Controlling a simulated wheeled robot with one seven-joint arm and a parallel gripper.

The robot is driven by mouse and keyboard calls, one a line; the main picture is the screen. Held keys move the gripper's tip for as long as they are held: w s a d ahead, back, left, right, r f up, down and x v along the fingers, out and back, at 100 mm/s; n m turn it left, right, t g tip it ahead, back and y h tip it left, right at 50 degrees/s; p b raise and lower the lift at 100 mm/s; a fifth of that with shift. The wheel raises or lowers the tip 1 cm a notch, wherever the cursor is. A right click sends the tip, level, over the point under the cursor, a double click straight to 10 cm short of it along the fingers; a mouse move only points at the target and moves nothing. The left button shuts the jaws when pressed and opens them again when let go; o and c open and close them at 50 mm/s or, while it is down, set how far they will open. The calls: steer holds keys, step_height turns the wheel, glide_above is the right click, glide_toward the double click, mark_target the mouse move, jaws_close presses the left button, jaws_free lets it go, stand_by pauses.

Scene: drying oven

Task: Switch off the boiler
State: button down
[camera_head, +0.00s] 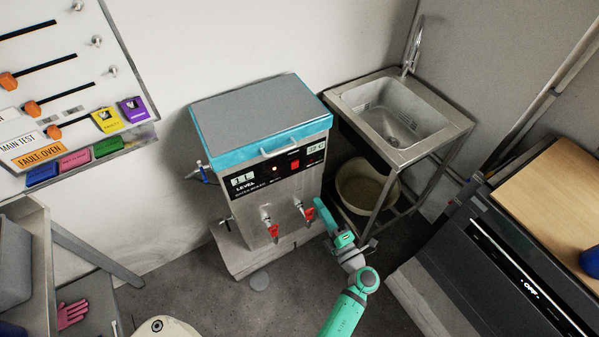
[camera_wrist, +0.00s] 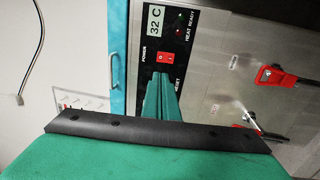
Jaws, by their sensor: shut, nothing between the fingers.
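The boiler (camera_head: 262,190) is a grey metal box with a blue rim and a flat grey lid. Its black front panel carries a red power switch (camera_head: 295,164) and a display reading about 32 C (camera_head: 316,148). The wrist view shows the power switch (camera_wrist: 165,58) up close, with the display (camera_wrist: 155,19) and small green and red lights by the words HEAT and READY. My gripper (camera_head: 318,203) is shut and empty in front of the boiler's right side. In the wrist view its fingertips (camera_wrist: 160,77) appear just below the switch; I cannot tell whether they touch it.
Two red-handled taps (camera_head: 272,230) stick out of the boiler's lower front. A metal sink stand (camera_head: 434,93) stands to its right with a bucket (camera_head: 364,187) beneath. A wall panel with sliders (camera_head: 60,80) is at left. A black machine (camera_head: 500,250) stands at right.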

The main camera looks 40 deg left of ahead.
steer(key=shift+w, duration=0.2)
glide_toward(295, 163)
steer(key=x, duration=0.5)
steer(key=shift+w+a+f, duration=0.2)
steer(key=shift+a, duration=0.15)
steer(key=shift+w+a, duration=0.15)
steer(key=shift+a, duration=0.1)
steer(key=shift+r, duration=0.1)
steer(key=shift+w+a+r, duration=0.15)
steer(key=shift+w+a, duration=0.05)
steer(key=shift+a, duration=0.05)
